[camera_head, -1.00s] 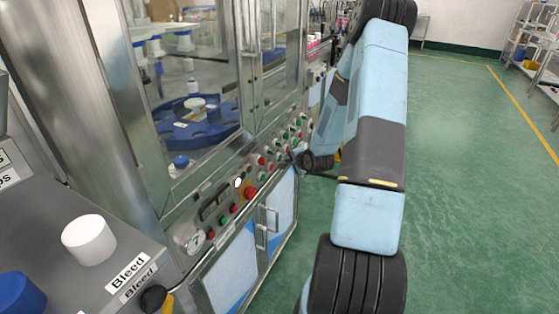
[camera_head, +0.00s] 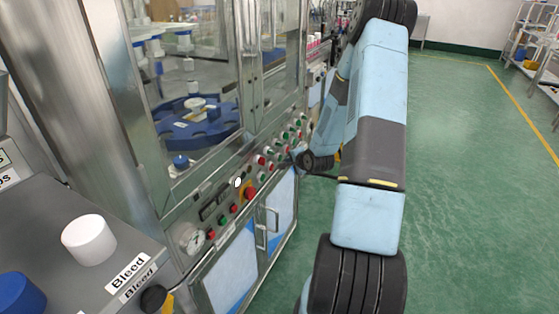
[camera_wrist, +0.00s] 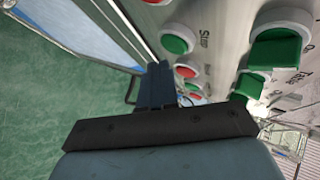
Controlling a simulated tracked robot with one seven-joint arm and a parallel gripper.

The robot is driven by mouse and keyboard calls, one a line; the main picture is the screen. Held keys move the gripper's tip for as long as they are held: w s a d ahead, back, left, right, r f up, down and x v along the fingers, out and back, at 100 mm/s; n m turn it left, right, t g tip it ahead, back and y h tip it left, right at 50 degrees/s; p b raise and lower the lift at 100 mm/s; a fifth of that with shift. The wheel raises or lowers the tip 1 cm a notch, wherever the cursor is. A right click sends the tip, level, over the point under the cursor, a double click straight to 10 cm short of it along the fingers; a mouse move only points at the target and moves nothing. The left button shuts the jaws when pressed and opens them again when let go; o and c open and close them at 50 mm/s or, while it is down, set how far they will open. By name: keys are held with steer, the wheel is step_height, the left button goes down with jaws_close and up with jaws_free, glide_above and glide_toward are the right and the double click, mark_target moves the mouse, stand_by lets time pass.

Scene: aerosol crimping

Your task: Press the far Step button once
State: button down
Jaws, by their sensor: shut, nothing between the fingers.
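The control panel (camera_head: 240,190) runs along the machine's front, with rows of red and green buttons. In the wrist view a green button (camera_wrist: 178,38) in a white ring sits beside a label reading "Step" (camera_wrist: 205,35). I cannot tell from the label alone whether this is the far Step button. My gripper (camera_wrist: 155,72) is shut and empty, its fingers close to the panel, a little below and left of that button in the picture. They look apart from it. In the head view my gripper (camera_head: 296,156) is at the panel's far part, small and partly hidden by my wrist.
Green selector knobs (camera_wrist: 275,48) stand out from the panel at the right of the wrist view, and red buttons (camera_wrist: 187,70) lie near the fingers. Cabinet door handles (camera_head: 268,228) project below the panel. The green floor (camera_head: 460,180) to the right is clear.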

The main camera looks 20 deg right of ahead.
steer(key=shift+w+a, duration=0.1)
stand_by(0.7)
steer(key=shift+w+a+r, duration=0.1)
steer(key=shift+w+a, duration=0.1)
steer(key=shift+w, duration=0.1)
